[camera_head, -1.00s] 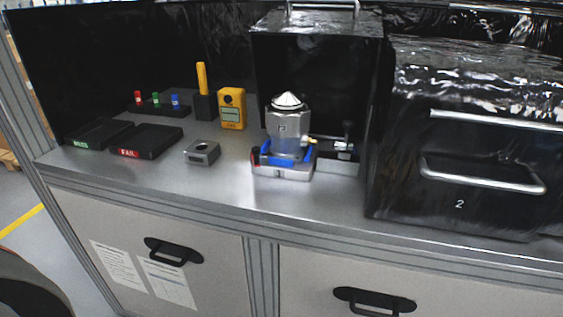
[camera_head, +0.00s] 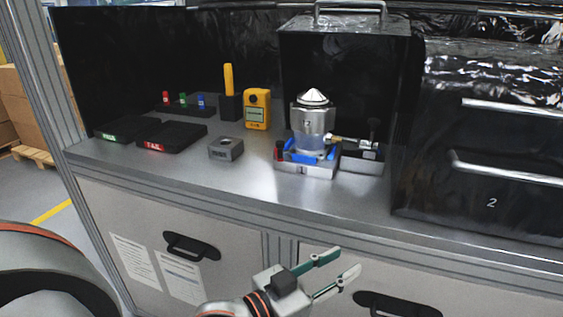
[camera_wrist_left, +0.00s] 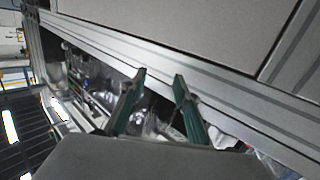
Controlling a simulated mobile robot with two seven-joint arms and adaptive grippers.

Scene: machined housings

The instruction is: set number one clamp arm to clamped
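A fixture with a silver base (camera_head: 305,170) and blue jaws stands on the bench. A metal housing (camera_head: 312,122) with a cone-shaped top stands upright in it. Whether the bar touches the housing is too small to tell. My left gripper (camera_head: 345,262) is open and empty, in front of the cabinet and below the bench edge, well apart from the clamp. Its spread fingers also show in the left wrist view (camera_wrist_left: 159,76). My right gripper is not in view.
A black enclosure marked 2 (camera_head: 485,170) with bar handles stands at right. A black box (camera_head: 345,60) stands behind the fixture. A grey block (camera_head: 226,149), yellow device (camera_head: 257,108) and PASS and FAIL trays (camera_head: 172,137) lie left. The bench front is clear.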

